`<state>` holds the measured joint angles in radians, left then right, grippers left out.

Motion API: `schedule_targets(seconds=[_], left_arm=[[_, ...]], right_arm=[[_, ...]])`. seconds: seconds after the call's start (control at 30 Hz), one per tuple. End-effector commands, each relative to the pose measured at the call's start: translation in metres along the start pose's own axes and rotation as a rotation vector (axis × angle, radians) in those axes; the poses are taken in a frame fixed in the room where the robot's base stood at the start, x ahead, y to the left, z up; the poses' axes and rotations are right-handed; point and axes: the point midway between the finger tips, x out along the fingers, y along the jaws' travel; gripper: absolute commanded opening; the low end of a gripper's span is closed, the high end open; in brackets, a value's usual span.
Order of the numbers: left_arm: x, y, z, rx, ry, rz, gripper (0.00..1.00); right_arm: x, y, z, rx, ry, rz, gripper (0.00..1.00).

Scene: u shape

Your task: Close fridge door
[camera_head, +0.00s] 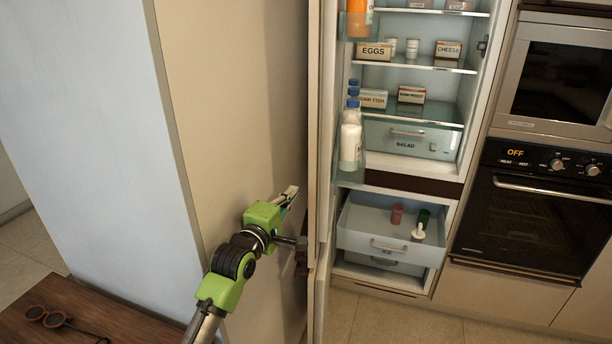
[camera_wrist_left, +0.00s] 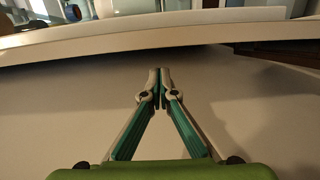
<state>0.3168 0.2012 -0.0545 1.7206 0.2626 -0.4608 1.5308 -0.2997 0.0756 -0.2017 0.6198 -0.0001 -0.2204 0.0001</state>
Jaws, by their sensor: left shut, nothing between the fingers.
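The fridge door (camera_head: 315,120) stands wide open, seen almost edge-on, with bottles on its inner shelves. The fridge interior (camera_head: 400,90) is exposed to its right. My left gripper (camera_head: 292,192) is on the outer side of the door, close to its outer face; I cannot tell whether it touches. In the left wrist view my left gripper (camera_wrist_left: 160,72) has its fingertips together, empty, with the pale door edge (camera_wrist_left: 150,36) crossing just beyond them. My right gripper is not in view.
A lower drawer (camera_head: 378,243) holding small items appears pulled out. An oven (camera_head: 530,215) and a microwave (camera_head: 562,82) are built in at the right. A wooden surface (camera_head: 95,310) with round dark-rimmed glasses (camera_head: 45,317) is at lower left. Tiled floor shows below the fridge.

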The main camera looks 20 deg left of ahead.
Motion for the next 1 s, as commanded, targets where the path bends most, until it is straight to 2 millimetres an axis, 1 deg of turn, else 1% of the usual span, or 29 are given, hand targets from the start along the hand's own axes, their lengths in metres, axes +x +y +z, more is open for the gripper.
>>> schedule_targets(seconds=[0.03,0.17,0.5,0.6,0.8,1.0], left_arm=[[0.004,0.004,-0.001,-0.011,0.001,0.009,0.00],[0.015,0.006,-0.002,-0.016,0.002,0.012,0.00],[0.067,0.006,-0.001,-0.012,0.001,0.009,0.00],[0.079,0.006,-0.002,-0.012,0.002,0.009,0.00],[0.096,0.005,-0.001,-0.012,0.001,0.009,0.00],[0.101,0.004,-0.001,-0.012,0.001,0.009,0.00]], right_arm=[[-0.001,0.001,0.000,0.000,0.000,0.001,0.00],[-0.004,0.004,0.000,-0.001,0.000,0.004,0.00],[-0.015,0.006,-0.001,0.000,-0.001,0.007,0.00],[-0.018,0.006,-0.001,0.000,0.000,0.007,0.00],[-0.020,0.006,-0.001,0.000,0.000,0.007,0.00],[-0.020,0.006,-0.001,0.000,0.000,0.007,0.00]])
